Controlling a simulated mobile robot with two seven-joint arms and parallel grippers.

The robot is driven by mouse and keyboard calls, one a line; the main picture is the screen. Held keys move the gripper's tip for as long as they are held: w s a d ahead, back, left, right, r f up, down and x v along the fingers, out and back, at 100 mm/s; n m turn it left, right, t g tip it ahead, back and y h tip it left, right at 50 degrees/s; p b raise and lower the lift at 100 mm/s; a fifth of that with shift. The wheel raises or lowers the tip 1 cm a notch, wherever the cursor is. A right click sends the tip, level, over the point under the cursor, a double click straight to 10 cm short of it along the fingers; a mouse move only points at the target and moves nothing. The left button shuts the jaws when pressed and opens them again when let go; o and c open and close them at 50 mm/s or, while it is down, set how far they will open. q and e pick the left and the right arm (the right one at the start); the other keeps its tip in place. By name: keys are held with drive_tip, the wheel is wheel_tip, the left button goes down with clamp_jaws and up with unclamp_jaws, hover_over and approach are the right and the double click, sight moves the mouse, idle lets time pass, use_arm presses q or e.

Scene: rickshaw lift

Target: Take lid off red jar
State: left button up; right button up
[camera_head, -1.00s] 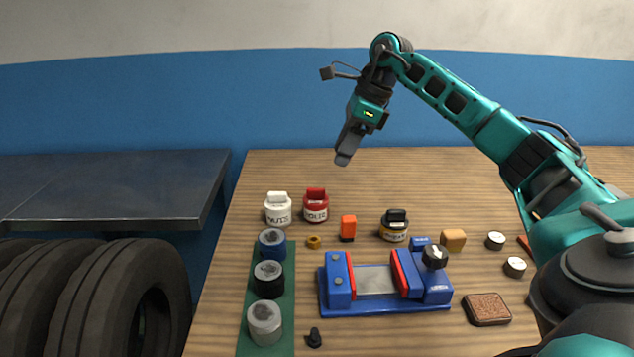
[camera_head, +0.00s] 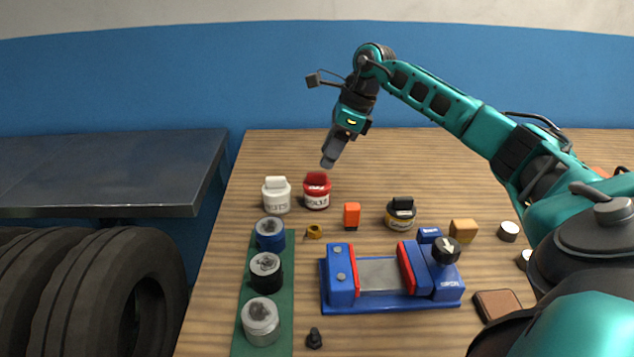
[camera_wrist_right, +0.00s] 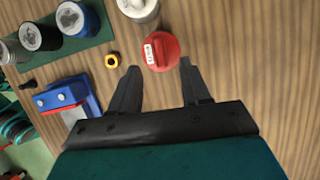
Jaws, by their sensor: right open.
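The red jar (camera_head: 317,196) stands upright near the back of the wooden table, with its red lid (camera_head: 317,180) on top. In the right wrist view the red lid (camera_wrist_right: 160,50) shows from above, between and just beyond the fingertips. My right gripper (camera_head: 328,163) is above and slightly behind the jar in the head view, pointing down. In the right wrist view my right gripper (camera_wrist_right: 159,66) is open and empty, its fingers apart on either side of the lid. Whether they touch it cannot be told. My left gripper is not in view.
A white jar (camera_head: 276,196) stands close to the left of the red jar. An orange block (camera_head: 351,215), a brass nut (camera_head: 314,231) and a black-lidded jar (camera_head: 400,213) are nearby. A blue vise (camera_head: 338,287) stands in front. Several cans sit on a green mat (camera_head: 282,333).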

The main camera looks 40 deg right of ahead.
sight(317, 173)
drive_tip(key=x, duration=0.5)
drive_tip(key=shift+w+a, duration=0.1)
drive_tip(key=shift+c, duration=0.4)
clamp_jaws()
